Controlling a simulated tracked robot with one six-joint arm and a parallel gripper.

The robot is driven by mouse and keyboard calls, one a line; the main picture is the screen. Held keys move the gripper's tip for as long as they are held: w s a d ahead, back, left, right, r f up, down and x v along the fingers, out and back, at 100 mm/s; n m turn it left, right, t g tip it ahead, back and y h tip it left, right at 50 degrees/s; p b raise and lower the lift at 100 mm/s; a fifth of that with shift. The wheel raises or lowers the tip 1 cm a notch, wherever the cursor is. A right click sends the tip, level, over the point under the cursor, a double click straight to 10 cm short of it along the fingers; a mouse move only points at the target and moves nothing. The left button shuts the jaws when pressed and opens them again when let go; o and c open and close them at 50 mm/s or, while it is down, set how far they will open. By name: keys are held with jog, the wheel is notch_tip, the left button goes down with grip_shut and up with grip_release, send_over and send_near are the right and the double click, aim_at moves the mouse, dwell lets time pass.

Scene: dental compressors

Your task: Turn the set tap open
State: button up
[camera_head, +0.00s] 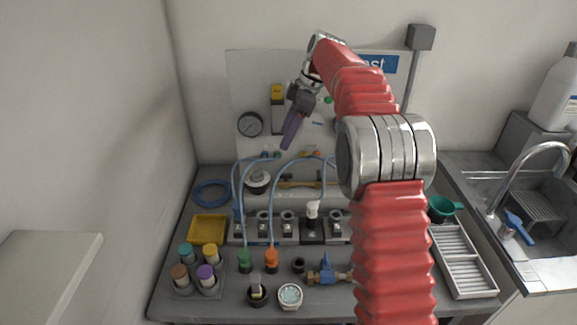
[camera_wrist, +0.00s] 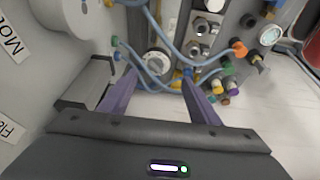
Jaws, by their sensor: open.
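A tap with a blue handle and brass ends (camera_head: 326,272) lies at the front of the grey bench. I cannot tell which is the set tap. My gripper (camera_head: 290,138) is raised in front of the upright white panel (camera_head: 243,80), well above and behind the bench tap. In the wrist view my gripper (camera_wrist: 158,88) shows two purple fingers spread apart with nothing between them. Blue hoses (camera_wrist: 150,76) and a round white-faced part (camera_wrist: 158,64) lie beyond the fingertips. My arm hides part of the panel and bench.
A round gauge (camera_head: 250,124) is on the panel. Blue hoses (camera_head: 272,195) loop over a row of metal fittings. Coloured-cap bottles (camera_head: 206,272), a yellow tray (camera_head: 208,229) and a white slatted tray (camera_head: 462,259) stand on the bench. A grey ledge (camera_head: 45,262) is at left.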

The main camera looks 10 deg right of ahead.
aim_at(285, 174)
jog(key=shift+s+a+f+m+t+h, duration=0.45)
jog(key=shift+m+h, duration=0.45)
jog(key=shift+m, duration=2.25)
jog(key=shift+s+a+f+m+t+h, duration=0.2)
jog(key=shift+s+f+m+t+h, duration=0.55)
jog(key=shift+m, duration=2.45)
jog(key=shift+s+a+f+m+t+h, duration=0.35)
jog(key=shift+m+h, duration=0.7)
jog(key=shift+m, duration=2.1)
jog(key=shift+w, duration=0.15)
jog(key=x, duration=1.3)
jog(key=shift+w+f, duration=0.1)
jog(key=shift+f, duration=0.2)
jog(key=shift+c, duration=0.7)
